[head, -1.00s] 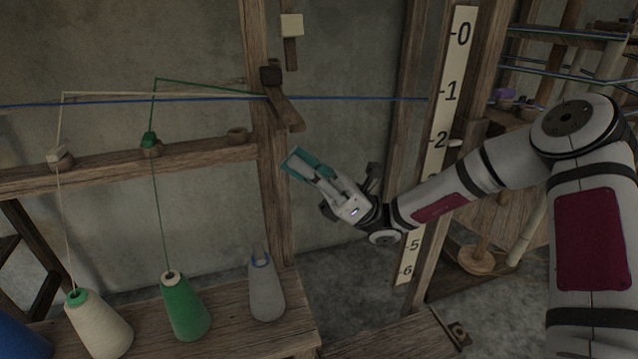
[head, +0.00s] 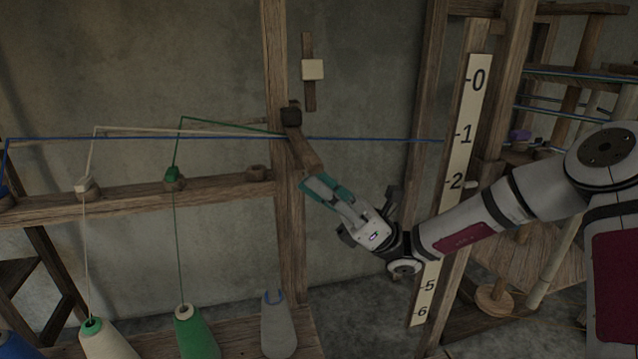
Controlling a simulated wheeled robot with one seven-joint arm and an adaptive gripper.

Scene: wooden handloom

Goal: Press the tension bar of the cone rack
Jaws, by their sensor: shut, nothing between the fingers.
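The cone rack's upright post (head: 291,230) carries a dark block (head: 291,113) with a short wooden bar (head: 303,151) slanting down to the right, which looks like the tension bar. White, green and blue yarns run to this block. My gripper (head: 314,187) is shut and empty, with teal fingertips pointing up and left. The tips are just under the bar's lower end; I cannot tell whether they touch it.
A white cone (head: 107,342), a green cone (head: 195,335) and a grey cone (head: 278,328) stand on the lower shelf. A numbered scale board (head: 462,150) is behind my arm. The blue yarn (head: 380,140) crosses above my gripper.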

